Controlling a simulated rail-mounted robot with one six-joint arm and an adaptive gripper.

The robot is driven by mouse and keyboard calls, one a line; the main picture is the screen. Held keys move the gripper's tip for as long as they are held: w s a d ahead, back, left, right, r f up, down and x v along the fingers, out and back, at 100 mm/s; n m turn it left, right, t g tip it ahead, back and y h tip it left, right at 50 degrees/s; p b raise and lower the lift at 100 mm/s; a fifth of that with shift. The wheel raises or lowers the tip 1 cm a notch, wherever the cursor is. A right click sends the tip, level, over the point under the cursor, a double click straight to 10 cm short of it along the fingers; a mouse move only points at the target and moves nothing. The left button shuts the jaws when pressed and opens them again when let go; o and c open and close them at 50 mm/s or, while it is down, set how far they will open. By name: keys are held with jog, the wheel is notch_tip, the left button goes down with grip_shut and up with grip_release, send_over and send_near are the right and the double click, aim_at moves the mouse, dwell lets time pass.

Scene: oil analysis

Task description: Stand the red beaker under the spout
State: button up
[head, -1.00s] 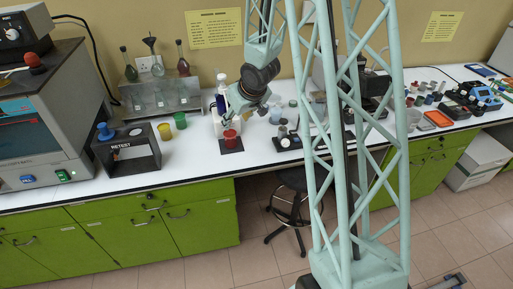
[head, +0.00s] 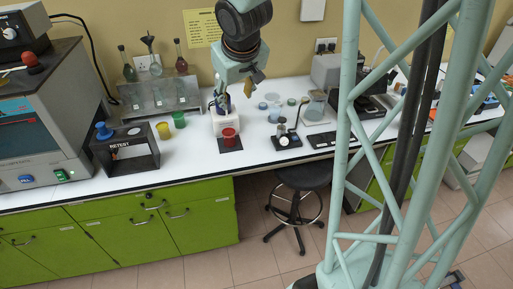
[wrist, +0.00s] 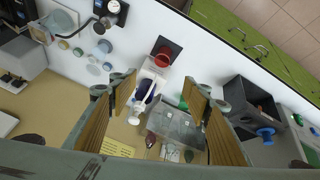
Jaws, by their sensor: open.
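The red beaker (head: 229,136) stands upright on a dark square pad (head: 234,149) in front of the white dispenser (head: 228,119). In the wrist view the beaker (wrist: 163,58) shows from above, on the pad and close to the front end of the dispenser (wrist: 155,72). I cannot make out whether the spout is exactly over its mouth. My gripper (head: 250,86) hangs in the air above and slightly right of the dispenser, apart from the beaker. In the wrist view its fingers (wrist: 158,92) are spread wide with nothing between them.
Yellow (head: 163,131) and green (head: 179,120) beakers stand left of the pad, beside a dark RETEST frame (head: 127,150). A glass-fronted rack with flasks (head: 160,95) is behind. A small black device (head: 287,141) and several small vessels stand right. White bench between is clear.

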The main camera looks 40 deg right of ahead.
jog(key=s+a+r, duration=0.4)
jog(key=s+r, duration=0.2)
jog(key=s, duration=0.2)
jog(key=s+a+r, duration=0.4)
jog(key=s+r, duration=0.1)
jog(key=s, duration=0.4)
jog(key=s+a+r+y, duration=0.1)
jog(key=s+a, duration=0.4)
jog(key=s, duration=0.4)
jog(key=s+a+r+g+y, duration=0.1)
jog(key=s+a, duration=0.3)
jog(key=s, duration=0.6)
jog(key=shift+a+r+g, duration=0.3)
jog(key=shift+a+r, duration=0.1)
jog(key=shift+r, duration=0.1)
jog(key=shift+d, duration=0.2)
